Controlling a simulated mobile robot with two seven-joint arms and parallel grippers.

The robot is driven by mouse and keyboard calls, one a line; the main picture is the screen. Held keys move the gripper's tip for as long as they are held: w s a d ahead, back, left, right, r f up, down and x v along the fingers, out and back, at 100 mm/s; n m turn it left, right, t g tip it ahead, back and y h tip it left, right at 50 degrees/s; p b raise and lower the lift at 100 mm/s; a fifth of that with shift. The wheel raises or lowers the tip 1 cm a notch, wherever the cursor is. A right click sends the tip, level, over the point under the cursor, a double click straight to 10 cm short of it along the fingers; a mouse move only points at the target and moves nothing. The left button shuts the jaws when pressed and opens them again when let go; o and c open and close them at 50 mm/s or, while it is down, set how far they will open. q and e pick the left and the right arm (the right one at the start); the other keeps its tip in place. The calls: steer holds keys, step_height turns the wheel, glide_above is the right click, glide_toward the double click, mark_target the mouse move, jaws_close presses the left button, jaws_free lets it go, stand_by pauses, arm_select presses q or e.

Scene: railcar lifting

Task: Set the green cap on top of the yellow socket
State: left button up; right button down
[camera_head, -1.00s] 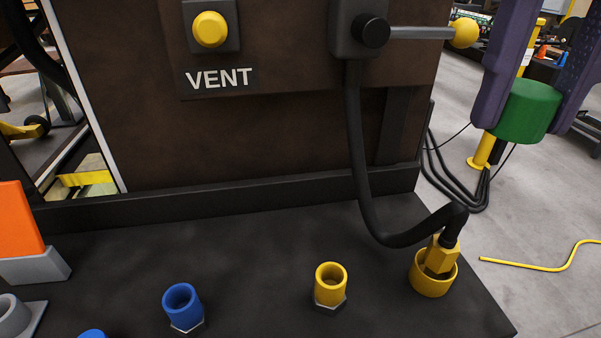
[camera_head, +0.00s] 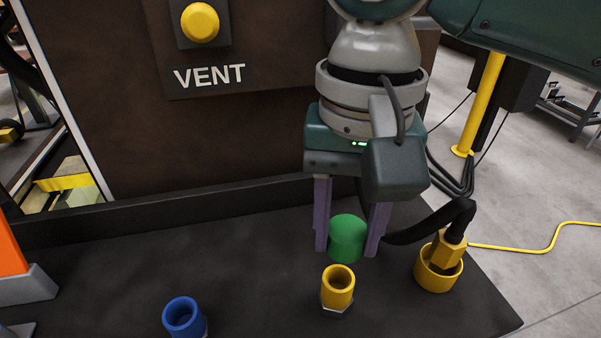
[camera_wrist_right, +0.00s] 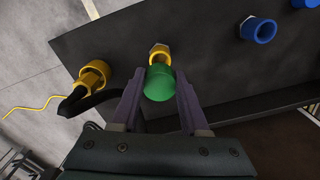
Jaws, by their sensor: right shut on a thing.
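The green cap (camera_head: 347,238) is between the two purple fingers of my right gripper (camera_head: 346,243), which is shut on it. In the head view the cap is held just behind and above the open yellow socket (camera_head: 338,287), apart from it as far as I can tell. In the right wrist view the cap (camera_wrist_right: 159,83) overlaps the lower part of the yellow socket (camera_wrist_right: 159,52), whose rim still shows. The socket stands upright on a hex base on the dark bench top. My left gripper is not in view.
A second yellow fitting (camera_head: 438,270), with a black hose (camera_head: 420,228) plugged in, stands to the right. A blue socket (camera_head: 184,316) stands to the left. A brown panel marked VENT (camera_head: 208,76) rises behind. A yellow cable (camera_head: 540,249) lies on the floor.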

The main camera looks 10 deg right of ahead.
mark_target(342, 261)
steer(key=shift+f, duration=2.4)
steer(key=shift+f, duration=0.4)
steer(key=shift+c, duration=2)
jaws_free()
steer(key=shift+f, duration=0.1)
